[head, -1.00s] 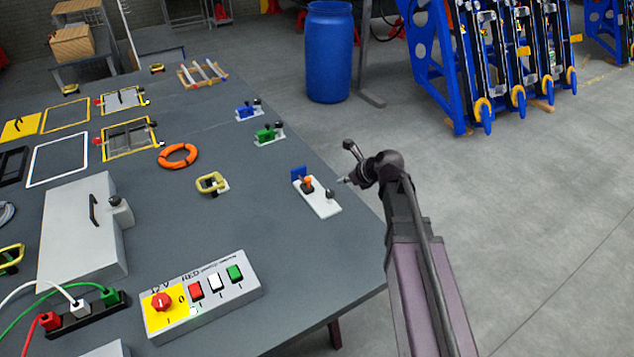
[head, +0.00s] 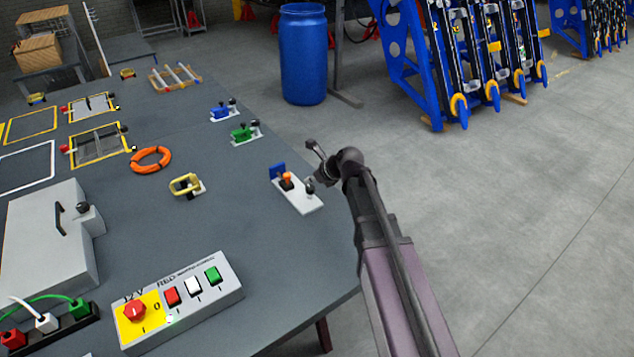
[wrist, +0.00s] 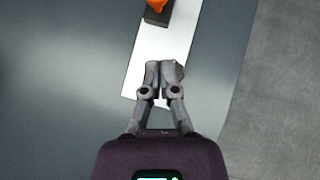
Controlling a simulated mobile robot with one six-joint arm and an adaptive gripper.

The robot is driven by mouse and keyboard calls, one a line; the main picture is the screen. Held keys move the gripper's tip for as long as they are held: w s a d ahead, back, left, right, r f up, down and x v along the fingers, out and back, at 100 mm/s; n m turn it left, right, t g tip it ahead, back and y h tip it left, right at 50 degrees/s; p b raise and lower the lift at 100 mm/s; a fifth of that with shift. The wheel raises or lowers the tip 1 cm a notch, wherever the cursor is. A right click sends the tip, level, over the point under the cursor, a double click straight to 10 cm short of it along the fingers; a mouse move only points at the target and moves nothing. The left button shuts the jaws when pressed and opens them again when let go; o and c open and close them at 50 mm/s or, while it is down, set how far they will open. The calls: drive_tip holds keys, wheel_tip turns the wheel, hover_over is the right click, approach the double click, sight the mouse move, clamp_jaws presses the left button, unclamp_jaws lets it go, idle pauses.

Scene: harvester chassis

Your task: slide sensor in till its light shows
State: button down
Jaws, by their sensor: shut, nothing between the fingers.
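A small white plate (head: 300,200) lies near the table's right edge. I cannot tell which part is the sensor, and I see no lit light there. In the wrist view my gripper (wrist: 165,64) is shut and empty over the plate (wrist: 164,40).
Green (head: 243,132) and blue (head: 223,113) fixtures stand farther along the table edge. A yellow clamp (head: 186,185) and an orange ring (head: 151,159) lie left. A control box (head: 205,305) stands in front. The floor right of the table is open.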

sight(284, 178)
drive_tip(key=b+x, duration=0.1)
drive_tip(key=x, duration=0.2)
drive_tip(key=shift+f+b, duration=0.2)
drive_tip(key=shift+b, duration=0.2)
drive_tip(key=shift+w+a+r, duration=0.2)
drive_tip(key=shift+w+a, duration=0.8)
drive_tip(key=shift+a, duration=0.15)
drive_tip(key=shift+w+a, duration=0.25)
drive_tip(key=shift+a, duration=0.15)
drive_tip(key=shift+w+a, duration=0.45)
drive_tip(key=shift+s+d, duration=0.15)
